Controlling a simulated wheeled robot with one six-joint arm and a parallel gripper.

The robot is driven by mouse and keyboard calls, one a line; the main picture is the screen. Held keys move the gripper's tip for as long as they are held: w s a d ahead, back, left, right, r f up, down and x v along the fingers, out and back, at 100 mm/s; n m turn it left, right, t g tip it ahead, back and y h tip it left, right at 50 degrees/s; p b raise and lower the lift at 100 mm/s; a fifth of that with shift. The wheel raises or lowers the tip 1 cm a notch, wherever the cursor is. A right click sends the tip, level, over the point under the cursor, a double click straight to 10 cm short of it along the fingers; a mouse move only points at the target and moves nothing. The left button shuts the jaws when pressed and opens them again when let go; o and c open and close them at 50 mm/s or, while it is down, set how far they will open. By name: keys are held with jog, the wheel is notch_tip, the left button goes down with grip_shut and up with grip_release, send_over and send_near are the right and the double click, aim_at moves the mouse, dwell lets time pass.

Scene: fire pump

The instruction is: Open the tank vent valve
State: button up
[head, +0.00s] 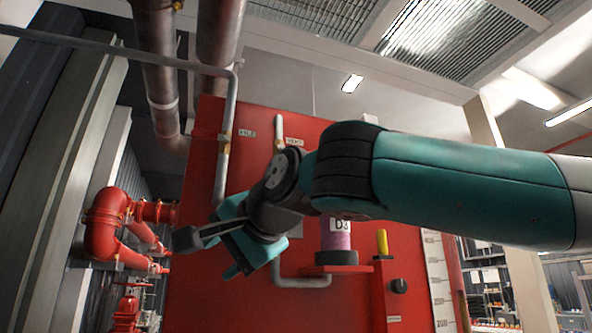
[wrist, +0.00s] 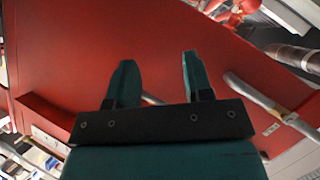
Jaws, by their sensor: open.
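The vent valve (head: 279,146) is a small yellowish fitting on a short light pipe by the VENT label (head: 294,141), near the top of the red tank (head: 290,121). My arm hides the part just below it, and I cannot tell the handle's position. My gripper (head: 235,264) is open and empty, below and left of the valve, in front of the tank. In the wrist view my gripper (wrist: 158,62) shows two teal fingers apart, with the red tank face (wrist: 80,45) behind them. A light pipe (wrist: 255,97) with a label lies to their right; I cannot tell which pipe.
A grey pipe (head: 230,95) with a yellow fitting runs down the tank left of the FILL label (head: 247,133). Large red pipework (head: 102,225) stands at left.

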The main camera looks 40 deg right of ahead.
jog(key=s+d+r+m+t+h+p, duration=0.1)
jog(key=s+d+r+m+t+h, duration=0.15)
jog(key=s+d+r+m, duration=0.6)
jog(key=s+d+r+m+t+h+p, duration=0.1)
jog(key=d+r+m+h, duration=0.4)
jog(key=r+m, duration=0.7)
jog(key=shift+n+y, duration=0.45)
jog(key=shift+y, duration=0.1)
jog(key=p+x, duration=0.1)
jog(key=x, duration=0.5)
jog(key=r+p+x, duration=0.1)
jog(key=p+x, duration=0.1)
jog(key=x, duration=0.4)
jog(key=p+x, duration=0.2)
jog(key=x, duration=0.3)
jog(key=shift+w+d+r, duration=0.25)
jog(key=shift+w+d, duration=0.05)
jog(key=shift+d, duration=0.2)
grip_shut()
jog(key=shift+f, duration=0.15)
